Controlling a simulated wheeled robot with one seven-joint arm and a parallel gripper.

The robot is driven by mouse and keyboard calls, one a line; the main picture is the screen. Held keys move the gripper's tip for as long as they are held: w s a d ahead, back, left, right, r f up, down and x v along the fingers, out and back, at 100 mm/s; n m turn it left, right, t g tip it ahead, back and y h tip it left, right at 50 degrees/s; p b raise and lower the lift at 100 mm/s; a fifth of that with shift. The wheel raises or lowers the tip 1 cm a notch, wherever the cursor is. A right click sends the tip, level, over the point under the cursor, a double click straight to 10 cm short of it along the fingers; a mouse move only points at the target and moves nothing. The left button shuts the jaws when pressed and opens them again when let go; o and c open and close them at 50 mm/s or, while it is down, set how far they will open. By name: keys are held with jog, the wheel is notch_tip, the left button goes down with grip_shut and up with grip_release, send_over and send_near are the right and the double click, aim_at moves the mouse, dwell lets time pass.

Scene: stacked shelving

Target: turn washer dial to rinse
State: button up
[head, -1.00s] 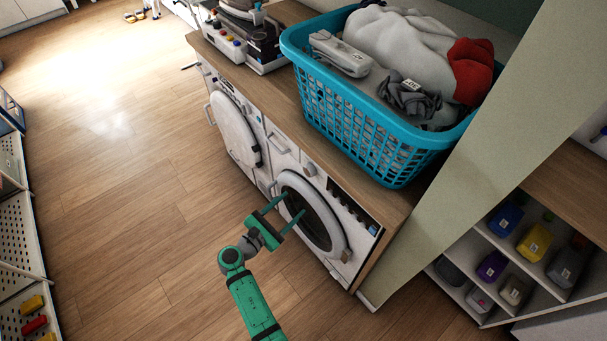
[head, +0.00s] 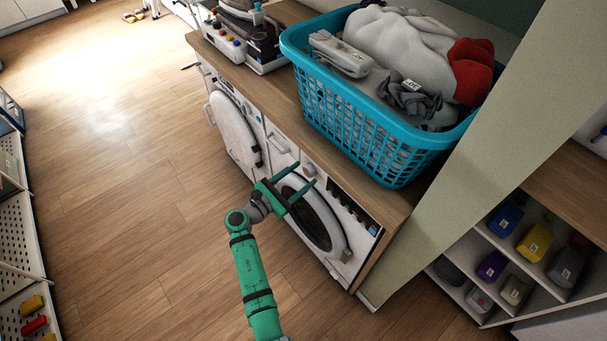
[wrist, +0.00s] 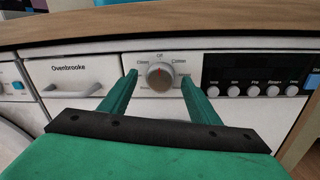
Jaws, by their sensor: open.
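The washer dial (wrist: 160,76) is a round silver knob on the washer's white front panel. Labels ring it; "Off" is at the top, "Clean" at upper left and what looks like "Cotton" at upper right. Lower labels are partly hidden or too small to read. A reddish mark shows on the knob's face. In the head view the dial (head: 309,169) sits at the top of the right-hand washer (head: 346,258). My gripper (head: 305,172) is open in front of it. In the wrist view the fingers of my gripper (wrist: 160,82) stand left and right of the dial, apart from it.
A drawer handle (wrist: 75,89) lies left of the dial, and a dark display (wrist: 258,68) with several small knobs lies right. The wooden countertop (head: 290,105) overhangs above, bearing a blue laundry basket (head: 365,140). The floor (head: 130,220) is clear.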

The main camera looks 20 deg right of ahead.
jog(key=shift+w+d, duration=0.2)
jog(key=shift+d, duration=0.6)
jog(key=shift+a, duration=0.1)
jog(key=c, duration=1.1)
jog(key=shift+o, duration=0.2)
jog(key=shift+s, duration=0.1)
jog(key=shift+m, duration=0.3)
